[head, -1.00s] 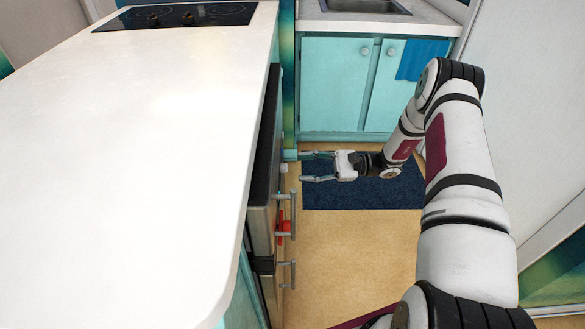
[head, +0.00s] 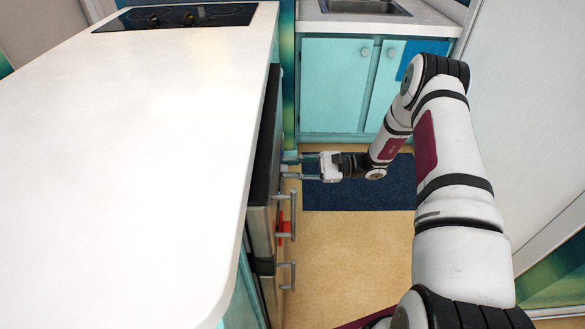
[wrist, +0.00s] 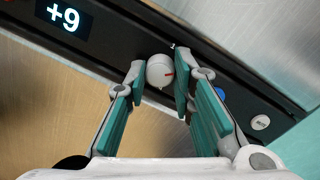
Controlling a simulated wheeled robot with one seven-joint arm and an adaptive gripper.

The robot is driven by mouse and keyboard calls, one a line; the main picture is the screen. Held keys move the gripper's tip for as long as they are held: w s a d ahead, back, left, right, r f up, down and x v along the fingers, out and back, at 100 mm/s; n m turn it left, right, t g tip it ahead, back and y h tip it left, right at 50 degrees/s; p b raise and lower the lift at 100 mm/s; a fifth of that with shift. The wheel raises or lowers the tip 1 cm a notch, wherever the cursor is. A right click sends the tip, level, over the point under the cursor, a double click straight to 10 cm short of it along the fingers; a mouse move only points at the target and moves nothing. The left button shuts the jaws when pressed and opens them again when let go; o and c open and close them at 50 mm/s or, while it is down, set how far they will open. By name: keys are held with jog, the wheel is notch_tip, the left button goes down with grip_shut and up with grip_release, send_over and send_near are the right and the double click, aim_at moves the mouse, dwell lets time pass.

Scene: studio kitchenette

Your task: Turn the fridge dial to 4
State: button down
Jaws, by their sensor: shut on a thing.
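The fridge dial (wrist: 160,71) is a small round white knob with a red mark, on a black panel in the wrist view. The mark points to the right. A display (wrist: 65,17) on the same panel reads +9. My gripper (wrist: 158,84) has one finger on each side of the dial and is shut on it. In the head view my gripper (head: 304,166) reaches left to the appliance front under the counter, and the dial is hidden there.
A blue button (wrist: 220,93) and a white button (wrist: 260,122) sit right of the dial. Bar handles (head: 292,215) stick out from the appliance front, with a red thing (head: 283,229) behind them. The white counter (head: 130,150) overhangs on the left. A dark blue mat (head: 365,195) lies on the floor.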

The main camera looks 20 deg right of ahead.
jog(key=shift+m, duration=0.4)
jog(key=shift+f+m+t, duration=0.1)
jog(key=shift+m+t, duration=0.25)
jog(key=shift+m, duration=4.6)
jog(key=shift+f+m+t, duration=0.1)
jog(key=shift+m+t, duration=0.25)
jog(key=shift+m, duration=4.6)
jog(key=c, duration=1.4)
grip_release()
jog(key=shift+o, duration=0.2)
jog(key=v, duration=1.2)
